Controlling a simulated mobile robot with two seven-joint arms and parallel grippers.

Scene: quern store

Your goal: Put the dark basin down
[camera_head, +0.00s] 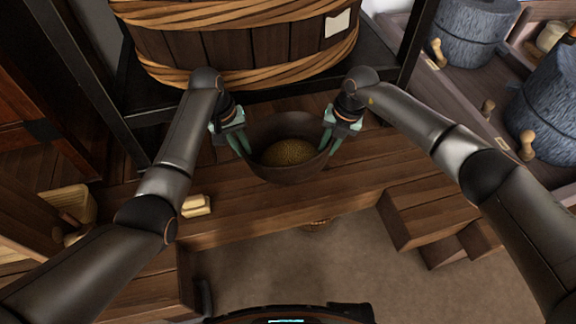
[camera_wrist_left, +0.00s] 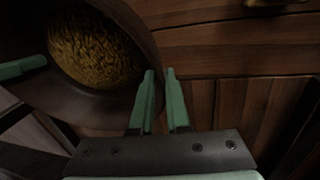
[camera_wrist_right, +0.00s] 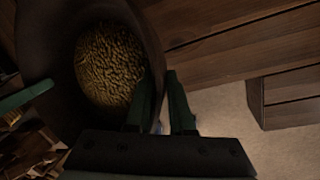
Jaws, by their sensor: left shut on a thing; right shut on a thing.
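The dark basin (camera_head: 287,172) is a round, dark brown bowl holding a heap of golden grain (camera_head: 289,152). In the head view it is over the front wooden step, upright or nearly so. I cannot tell whether its base touches the wood. My left gripper (camera_head: 244,146) is shut on the left rim and my right gripper (camera_head: 327,139) is shut on the right rim. The basin fills the upper left of the left wrist view (camera_wrist_left: 128,103) and of the right wrist view (camera_wrist_right: 45,95). Its underside is hidden.
A large banded wooden tub (camera_head: 245,50) stands behind, on a dark frame (camera_head: 125,118). A pale yellow block (camera_head: 196,206) lies on the planks (camera_head: 340,185) to the left. Stone querns (camera_head: 470,30) are at the right. Wooden steps (camera_head: 430,215) stand at front right.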

